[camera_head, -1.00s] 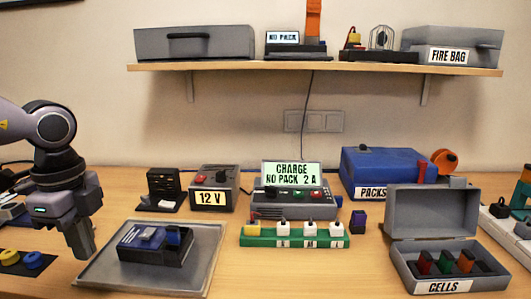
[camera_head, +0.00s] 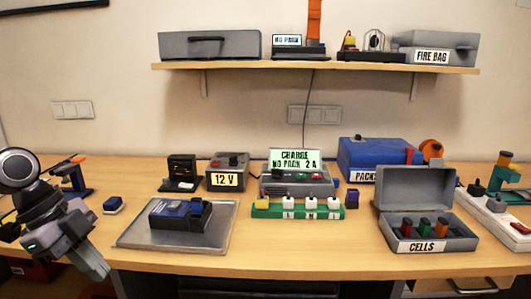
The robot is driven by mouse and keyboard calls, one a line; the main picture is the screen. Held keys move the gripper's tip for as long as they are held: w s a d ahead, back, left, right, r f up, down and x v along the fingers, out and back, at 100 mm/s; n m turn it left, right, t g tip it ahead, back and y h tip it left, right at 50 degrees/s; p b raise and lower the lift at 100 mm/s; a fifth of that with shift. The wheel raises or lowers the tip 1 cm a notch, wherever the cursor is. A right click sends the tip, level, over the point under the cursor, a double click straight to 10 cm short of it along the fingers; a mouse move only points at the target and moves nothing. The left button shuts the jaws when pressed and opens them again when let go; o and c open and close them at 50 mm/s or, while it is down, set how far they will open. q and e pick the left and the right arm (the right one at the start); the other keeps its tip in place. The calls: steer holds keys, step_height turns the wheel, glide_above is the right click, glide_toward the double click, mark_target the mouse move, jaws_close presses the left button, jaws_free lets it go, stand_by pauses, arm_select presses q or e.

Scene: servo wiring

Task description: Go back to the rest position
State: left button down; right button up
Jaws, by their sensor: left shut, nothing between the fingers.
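My left gripper (camera_head: 92,262) is at the lower left, in front of the table's front edge, pointing down and to the right. Its fingers are together with nothing between them. It is apart from the grey tray (camera_head: 130,240) to its right, which bears a black and blue device (camera_head: 180,214). My right gripper is not in view.
The wooden table (camera_head: 300,260) holds a 12 V box (camera_head: 228,181), a charger (camera_head: 294,160), a green strip (camera_head: 270,212), a blue PACKS box (camera_head: 370,153) and an open CELLS case (camera_head: 432,243). A shelf (camera_head: 320,67) hangs above. The front strip of table is mostly clear.

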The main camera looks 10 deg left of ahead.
arm_select(q)
step_height(320, 180, down, 17)
steer(key=s+n+t+h+p, duration=0.2)
steer(key=s+n+t, duration=0.1)
steer(key=n+t, duration=0.8)
steer(key=s+d+f+n+g+y, duration=0.1)
steer(key=s+d+f+n+y, duration=0.1)
steer(key=s+d+f, duration=0.2)
steer(key=s+d+f+n+y+p, duration=0.1)
steer(key=s+d+f, duration=0.3)
steer(key=d+f, duration=0.4)
steer(key=shift+s+d+n+g+y, duration=0.25)
steer(key=shift+d+n+g+y, duration=0.2)
steer(key=shift+d+y, duration=0.55)
